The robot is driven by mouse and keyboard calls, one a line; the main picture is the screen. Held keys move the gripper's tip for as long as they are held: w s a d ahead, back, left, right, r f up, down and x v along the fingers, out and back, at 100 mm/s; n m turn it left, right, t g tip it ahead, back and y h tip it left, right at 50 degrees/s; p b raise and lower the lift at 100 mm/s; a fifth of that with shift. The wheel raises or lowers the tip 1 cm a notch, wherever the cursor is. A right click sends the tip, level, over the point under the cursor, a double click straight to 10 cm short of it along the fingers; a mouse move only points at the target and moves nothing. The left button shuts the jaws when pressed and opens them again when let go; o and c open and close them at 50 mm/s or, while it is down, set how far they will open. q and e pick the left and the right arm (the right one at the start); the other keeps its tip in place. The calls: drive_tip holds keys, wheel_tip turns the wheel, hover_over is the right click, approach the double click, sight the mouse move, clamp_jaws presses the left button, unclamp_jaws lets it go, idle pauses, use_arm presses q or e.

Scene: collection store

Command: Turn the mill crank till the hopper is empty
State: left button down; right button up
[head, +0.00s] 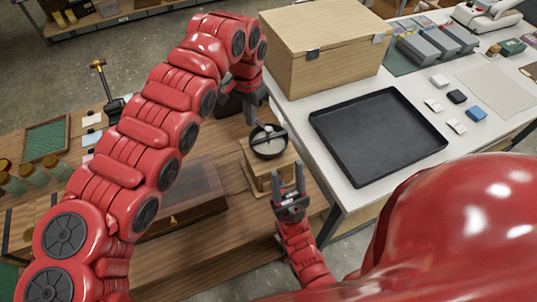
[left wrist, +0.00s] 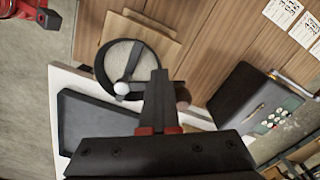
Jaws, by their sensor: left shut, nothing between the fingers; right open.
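The mill stands on the brown wooden table, with a wooden body (head: 257,178) and a round, dark-rimmed hopper (head: 268,151) on top. A dark bar crosses the hopper. In the left wrist view the hopper rim (left wrist: 101,70) surrounds a pale grey interior; whether grain lies inside, I cannot tell. A white ball (left wrist: 121,88) sits over the hopper near its bar, and a brownish knob (left wrist: 183,96) shows beside my fingers. My left gripper (head: 252,120) is shut and empty, pointing down just beside the hopper's far side. My right gripper (head: 289,178) is open and empty, in front of the mill.
A white table on the right holds a black tray (head: 375,135), a wooden box (head: 325,50) and several small blocks. A dark case (head: 180,198) lies left of the mill.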

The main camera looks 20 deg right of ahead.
use_arm(q)
drive_tip(key=shift+w+d, duration=0.1)
drive_tip(key=shift+w, duration=0.25)
drive_tip(key=shift+s+d+p, duration=0.1)
drive_tip(key=shift+d+p, duration=0.2)
drive_tip(key=shift+d, duration=0.3)
drive_tip(key=shift+d+r+p, duration=0.1)
drive_tip(key=shift+d+p, duration=0.4)
drive_tip(key=shift+d, duration=0.7)
drive_tip(key=shift+w+d, duration=0.15)
drive_tip(key=shift+w, duration=0.05)
